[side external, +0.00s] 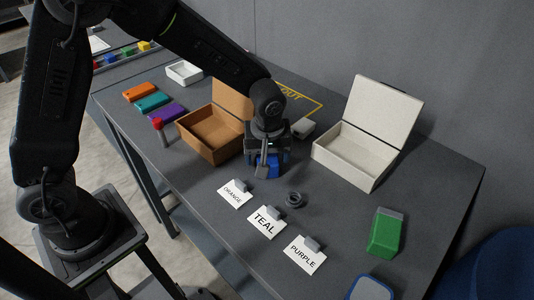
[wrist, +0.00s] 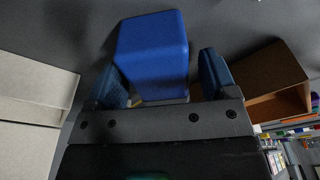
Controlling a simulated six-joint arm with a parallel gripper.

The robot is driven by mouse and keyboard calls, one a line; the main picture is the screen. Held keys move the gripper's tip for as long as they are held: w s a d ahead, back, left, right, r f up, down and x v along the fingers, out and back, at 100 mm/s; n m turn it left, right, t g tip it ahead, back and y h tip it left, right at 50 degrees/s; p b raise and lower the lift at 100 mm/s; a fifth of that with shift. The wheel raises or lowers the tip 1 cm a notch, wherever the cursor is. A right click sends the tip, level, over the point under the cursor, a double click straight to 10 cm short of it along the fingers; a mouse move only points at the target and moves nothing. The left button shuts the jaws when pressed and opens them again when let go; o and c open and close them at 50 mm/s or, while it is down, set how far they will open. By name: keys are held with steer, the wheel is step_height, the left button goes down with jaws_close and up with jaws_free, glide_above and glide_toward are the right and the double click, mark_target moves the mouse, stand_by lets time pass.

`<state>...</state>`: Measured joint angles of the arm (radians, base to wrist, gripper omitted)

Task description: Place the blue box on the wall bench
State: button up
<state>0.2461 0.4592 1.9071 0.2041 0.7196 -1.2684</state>
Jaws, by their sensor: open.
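The blue box (wrist: 152,45) fills the space ahead of and between my fingers in the wrist view. My gripper (wrist: 162,78) is open, with one blue-padded finger on each side of the box. In the side view my gripper (side external: 266,164) points down at the dark grey table (side external: 190,188), and the box (side external: 274,167) shows partly behind a finger. Whether the box rests on the table is hidden. A second dark bench (side external: 120,58) with small coloured blocks stands at the far left; I cannot tell which surface is the wall bench.
An open brown box (side external: 212,150) stands left of my gripper and an open white box (side external: 345,160) right. Cards marked ORANGE (side external: 234,194), TEAL (side external: 266,222) and PURPLE (side external: 304,255) stand in front. A green block (side external: 386,235) lies at right; a purple block (side external: 166,111) lies behind.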

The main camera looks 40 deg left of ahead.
mark_target(269, 159)
step_height(269, 159, up, 14)
steer(key=s+d, duration=0.1)
steer(key=shift+d, duration=0.35)
steer(key=s+a+r+m+t, duration=0.2)
steer(key=s+a+m, duration=0.2)
steer(key=s, duration=0.4)
steer(key=s+a+r+m+t+h, duration=0.1)
steer(key=s+a+r+m+t, duration=0.1)
steer(key=s+a+m, duration=0.3)
steer(key=s, duration=0.4)
steer(key=shift+s+r, duration=0.25)
steer(key=shift+r, duration=0.15)
steer(key=shift+o, duration=0.5)
steer(key=shift+s+a+f+m, duration=0.15)
steer(key=shift+s+f+m, duration=0.1)
steer(key=shift+s+m, duration=0.25)
steer(key=shift+w, duration=0.1)
